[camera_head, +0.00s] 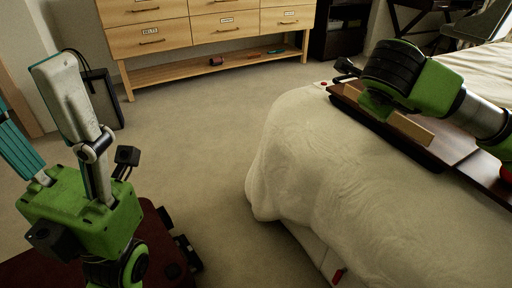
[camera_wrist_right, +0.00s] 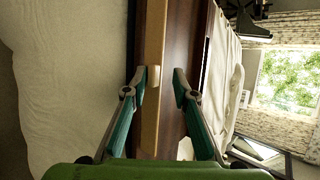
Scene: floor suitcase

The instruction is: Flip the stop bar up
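The stop bar appears to be the pale wooden strip (camera_head: 411,129) lying along a dark brown wooden board (camera_head: 453,147) on the bed. In the right wrist view the strip (camera_wrist_right: 152,45) runs lengthwise beside the dark board surface (camera_wrist_right: 181,40). My right gripper (camera_wrist_right: 168,80) is open, its fingers pointing along the board. The left finger overlaps the strip in the picture; contact cannot be told. The other finger is over the dark board. In the head view my right wrist hides its fingers. My left gripper (camera_head: 27,100) is open and empty, fingers upward, away from the bed.
The bed (camera_head: 325,165) has a rumpled cream cover. A wooden drawer unit (camera_head: 210,30) with small items on its low shelf stands at the back. A dark flat case (camera_head: 103,98) leans by the left wall. Carpet (camera_head: 205,125) between them is clear.

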